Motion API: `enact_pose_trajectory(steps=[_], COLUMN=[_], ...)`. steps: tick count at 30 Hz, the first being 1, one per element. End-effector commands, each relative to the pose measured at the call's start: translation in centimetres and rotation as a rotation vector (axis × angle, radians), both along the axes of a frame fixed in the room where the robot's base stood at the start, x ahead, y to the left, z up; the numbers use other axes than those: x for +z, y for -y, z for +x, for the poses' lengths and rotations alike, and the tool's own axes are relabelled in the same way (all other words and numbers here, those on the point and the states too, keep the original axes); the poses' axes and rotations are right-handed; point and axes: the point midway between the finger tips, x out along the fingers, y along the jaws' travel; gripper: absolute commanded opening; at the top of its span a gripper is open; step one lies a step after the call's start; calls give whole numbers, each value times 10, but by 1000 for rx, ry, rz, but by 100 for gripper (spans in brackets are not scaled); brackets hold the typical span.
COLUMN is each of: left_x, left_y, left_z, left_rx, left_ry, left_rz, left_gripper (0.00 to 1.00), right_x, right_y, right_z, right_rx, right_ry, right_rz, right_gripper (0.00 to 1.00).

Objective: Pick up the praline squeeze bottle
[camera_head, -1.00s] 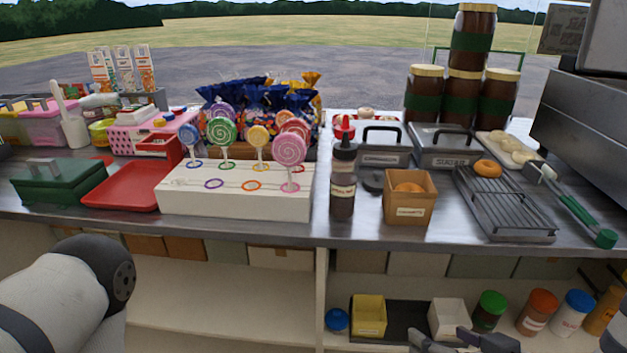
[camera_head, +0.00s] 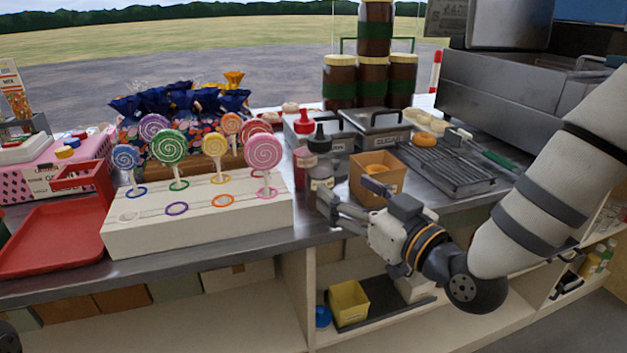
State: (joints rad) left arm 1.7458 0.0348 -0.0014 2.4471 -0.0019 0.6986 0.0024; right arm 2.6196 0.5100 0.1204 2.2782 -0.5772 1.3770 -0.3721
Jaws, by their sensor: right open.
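A dark brown squeeze bottle (camera_head: 319,168) with a black nozzle cap and a pale label stands upright on the counter near its front edge. I cannot read its label, but it looks like the praline bottle. A red-capped squeeze bottle (camera_head: 302,155) stands close behind it to the left, partly hidden. My right gripper (camera_head: 346,197) is open and empty, reaching in from the right. Its fingers point left and away from me, one in front of the bottle's foot, the other near the small wooden box. I cannot tell whether it touches the bottle.
The wooden box (camera_head: 365,180) with a doughnut stands right of the bottle. A white lollipop stand (camera_head: 200,225) is to the left, with a red tray (camera_head: 52,240) beyond. Lidded metal containers (camera_head: 380,128) and a wire rack (camera_head: 452,168) lie behind and right.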

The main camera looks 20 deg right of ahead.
Motion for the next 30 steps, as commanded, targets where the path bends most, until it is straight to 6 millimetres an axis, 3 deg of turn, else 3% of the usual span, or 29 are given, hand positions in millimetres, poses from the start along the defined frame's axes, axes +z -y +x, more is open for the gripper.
enact_pose_trajectory(steps=[13,21,26,30], left_x=[-4,-5,-5,-5], left_y=[0,0,0,0], left_z=[-4,-4,-4,-4], left_rx=[1,0,0,0], left_ry=[-12,-13,-13,-13], left_rz=[1,0,0,0], left_gripper=[37,37,37,37], right_x=[9,11,11,11], right_y=[-26,-28,-28,-28], right_z=[68,75,75,75], right_rx=[1,1,1,1], right_ry=[-3,-3,-3,-3], right_rz=[-1,1,1,1], right_gripper=[67,67,33,30])
